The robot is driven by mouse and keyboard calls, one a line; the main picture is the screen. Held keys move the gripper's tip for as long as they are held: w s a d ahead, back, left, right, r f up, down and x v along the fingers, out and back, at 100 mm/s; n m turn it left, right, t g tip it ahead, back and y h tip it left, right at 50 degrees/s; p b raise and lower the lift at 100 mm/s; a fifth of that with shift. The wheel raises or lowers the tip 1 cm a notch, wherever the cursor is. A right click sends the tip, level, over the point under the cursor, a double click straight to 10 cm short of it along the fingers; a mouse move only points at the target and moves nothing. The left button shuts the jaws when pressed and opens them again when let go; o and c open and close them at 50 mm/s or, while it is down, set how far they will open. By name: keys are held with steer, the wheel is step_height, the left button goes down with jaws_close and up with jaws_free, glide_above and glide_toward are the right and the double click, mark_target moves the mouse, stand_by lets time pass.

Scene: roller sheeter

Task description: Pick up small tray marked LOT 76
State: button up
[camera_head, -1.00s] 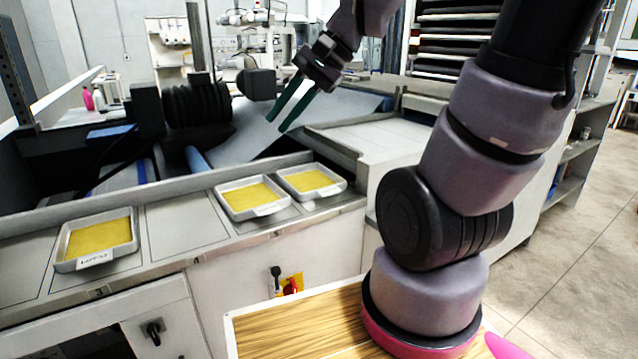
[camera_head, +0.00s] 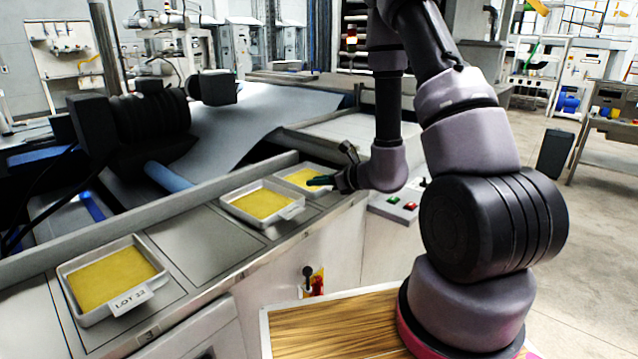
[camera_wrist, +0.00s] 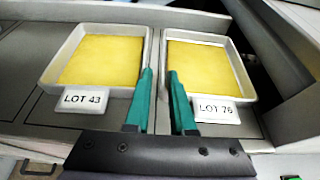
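The LOT 76 tray (camera_wrist: 243,73) is a small, shallow silver tray with a yellow sheet inside and a white label on its front. It is at right in the wrist view. By position it is the far right tray (camera_head: 313,193) in the head view, its label hidden there. My gripper (camera_wrist: 161,71) has two green fingers, apart with nothing held. In the wrist view they straddle the narrow gap between trays, the right finger at the LOT 76 tray's left wall. In the head view my gripper (camera_head: 322,181) is over that tray's right part. Contact cannot be told.
The LOT 43 tray (camera_wrist: 62,55) sits close on the left; my left finger overlaps its right wall in view. A third tray (camera_head: 68,290) is farther left, past an empty counter panel (camera_head: 205,245). A raised ledge (camera_head: 235,184) runs behind the trays.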

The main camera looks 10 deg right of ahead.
mark_target(306, 190)
steer(key=shift+w+f, duration=0.3)
steer(key=shift+f, duration=0.1)
steer(key=x, duration=0.5)
steer(key=shift+w, duration=0.1)
steer(key=x, duration=0.5)
steer(key=shift+d+f, duration=0.25)
jaws_close()
stand_by(0.6)
